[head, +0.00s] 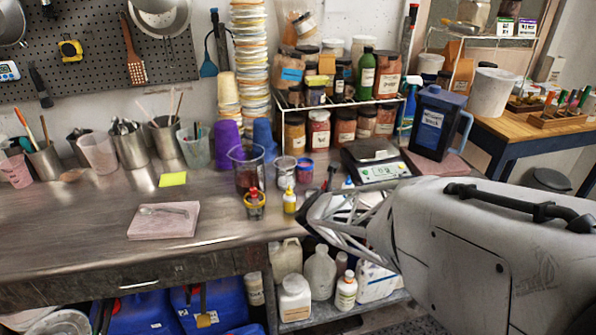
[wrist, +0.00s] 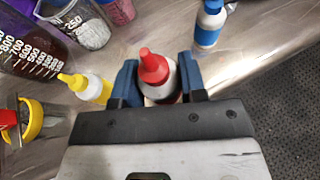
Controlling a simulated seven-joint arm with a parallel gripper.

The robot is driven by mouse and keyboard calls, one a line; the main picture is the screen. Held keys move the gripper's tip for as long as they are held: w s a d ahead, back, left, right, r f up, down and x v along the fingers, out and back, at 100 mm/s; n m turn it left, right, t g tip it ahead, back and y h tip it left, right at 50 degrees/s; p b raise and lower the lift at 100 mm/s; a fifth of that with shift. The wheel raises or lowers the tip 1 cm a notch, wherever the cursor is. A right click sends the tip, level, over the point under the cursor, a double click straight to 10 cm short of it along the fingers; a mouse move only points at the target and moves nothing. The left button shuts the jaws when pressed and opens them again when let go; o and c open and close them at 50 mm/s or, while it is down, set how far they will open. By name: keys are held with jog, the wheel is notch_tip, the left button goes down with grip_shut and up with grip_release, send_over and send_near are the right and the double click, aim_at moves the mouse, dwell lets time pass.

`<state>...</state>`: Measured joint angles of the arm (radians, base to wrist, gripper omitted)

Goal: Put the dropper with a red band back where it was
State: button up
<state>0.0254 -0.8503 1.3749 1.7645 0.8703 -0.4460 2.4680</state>
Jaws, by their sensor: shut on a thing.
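My gripper (wrist: 158,72) has its blue fingers shut on a small dropper bottle with a red nozzle cap (wrist: 152,66) and a pale body. The fingers sit on either side of it in the wrist view. Its lower part is hidden, so I cannot tell whether its base touches the table. In the head view my arm enters from the right, and I cannot make out the held bottle there. A yellow-capped dropper (wrist: 88,86) stands left of the gripper, and a blue-capped dropper (wrist: 208,24) stands beyond it to the right.
A beaker of dark red liquid (head: 248,178) and a yellow-and-black holder (head: 254,206) with red-topped contents stand left of the gripper. Small jars (head: 285,170), a scale (head: 378,168) and a blue jug (head: 436,125) stand behind. The metal table's (head: 75,230) front left is mostly clear.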

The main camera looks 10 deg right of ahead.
jog(key=shift+w+d+f, duration=0.1)
jog(key=shift+w, duration=0.9)
jog(key=shift+w+d+f, duration=0.1)
jog(key=shift+w+d, duration=0.05)
jog(key=shift+w, duration=0.9)
jog(key=shift+w+d+f, duration=0.1)
jog(key=shift+w, duration=0.9)
jog(key=shift+f, duration=1.75)
jog(key=shift+f, duration=0.1)
jog(key=o, duration=0.9)
